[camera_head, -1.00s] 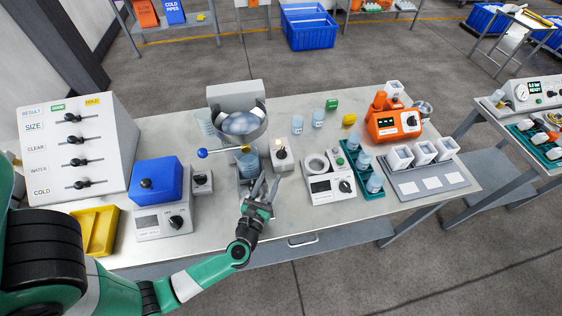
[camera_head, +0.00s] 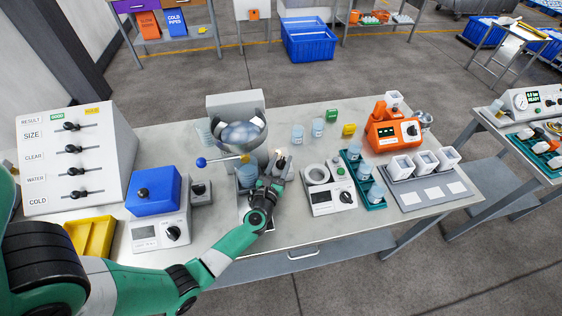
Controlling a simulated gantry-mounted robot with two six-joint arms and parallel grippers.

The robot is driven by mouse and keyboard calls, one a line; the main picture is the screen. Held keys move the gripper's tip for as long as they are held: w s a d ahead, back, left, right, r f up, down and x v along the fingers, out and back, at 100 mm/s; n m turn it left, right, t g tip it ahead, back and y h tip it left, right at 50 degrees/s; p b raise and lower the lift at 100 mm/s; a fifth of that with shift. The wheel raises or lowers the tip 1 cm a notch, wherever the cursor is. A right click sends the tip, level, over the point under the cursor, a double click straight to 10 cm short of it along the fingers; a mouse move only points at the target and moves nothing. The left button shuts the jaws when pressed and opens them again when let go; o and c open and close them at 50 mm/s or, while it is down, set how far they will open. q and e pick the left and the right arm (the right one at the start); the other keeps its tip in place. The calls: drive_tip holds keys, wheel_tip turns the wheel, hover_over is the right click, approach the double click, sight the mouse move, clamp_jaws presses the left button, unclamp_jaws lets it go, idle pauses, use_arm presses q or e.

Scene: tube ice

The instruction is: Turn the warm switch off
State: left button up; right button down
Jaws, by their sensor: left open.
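No label reading "warm" is legible. My left gripper (camera_head: 277,170) is open at a small pale switch box (camera_head: 288,172) right of the round metal bowl; its fingers overlap the box and partly hide it. I cannot tell whether they touch the switch on top. Another small grey box with a black knob (camera_head: 200,190) stands left of the bowl. An orange unit (camera_head: 392,130) with a dial stands at the back right, away from the gripper. My right gripper is not in view.
A metal bowl (camera_head: 242,134) with a blue-knobbed lever and a clear cup (camera_head: 247,174) are close to the gripper. The front table edge is mostly clear.

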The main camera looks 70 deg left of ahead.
use_arm(q)
drive_tip(key=shift+c, duration=0.2)
clamp_jaws()
drive_tip(key=shift+d+n+g+y, duration=0.1)
drive_tip(key=shift+n+g+y, duration=0.3)
drive_tip(key=shift+w+f+n+g+y+b, duration=0.1)
drive_tip(key=shift+w+n+g+y+b, duration=0.05)
drive_tip(key=shift+n+g+y+b, duration=0.9)
drive_tip(key=n+g+y+b, duration=0.1)
drive_tip(key=n+g+b, duration=0.1)
drive_tip(key=g, duration=0.1)
drive_tip(key=n+g+b, duration=0.1)
drive_tip(key=g+b, duration=0.2)
drive_tip(key=shift+f+n+y, duration=0.15)
drive_tip(key=shift+n+y, duration=0.2)
drive_tip(key=shift+r+n+g+b, duration=0.25)
drive_tip(key=shift+n+g+b, duration=0.35)
drive_tip(key=shift+g+b, duration=0.45)
